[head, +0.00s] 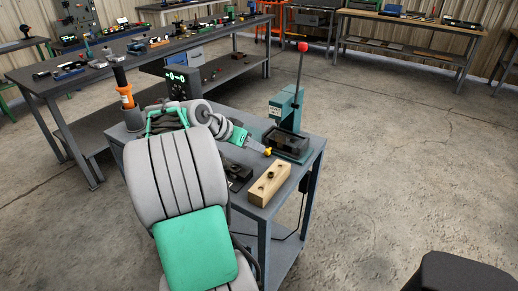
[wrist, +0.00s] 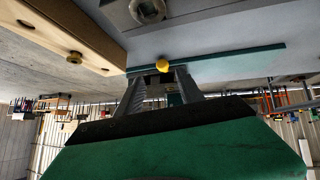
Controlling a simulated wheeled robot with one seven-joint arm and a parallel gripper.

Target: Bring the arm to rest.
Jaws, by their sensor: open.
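My arm, grey with green covers, reaches over the small grey workbench (head: 312,150) in the head view. In the wrist view my gripper (wrist: 160,84) shows two grey fingers spread apart. A small yellow knob (wrist: 160,64) appears at the gap between the fingertips; it also shows by the gripper tip in the head view (head: 267,151). I cannot tell whether the fingers touch it.
A wooden block (head: 270,184) with holes lies at the bench's front, beside a dark fixture (head: 238,174). The press lever with its red knob (head: 303,47) stands tall. A dark control box (head: 183,82) stands behind my arm. Open concrete floor (head: 400,150) lies to the right.

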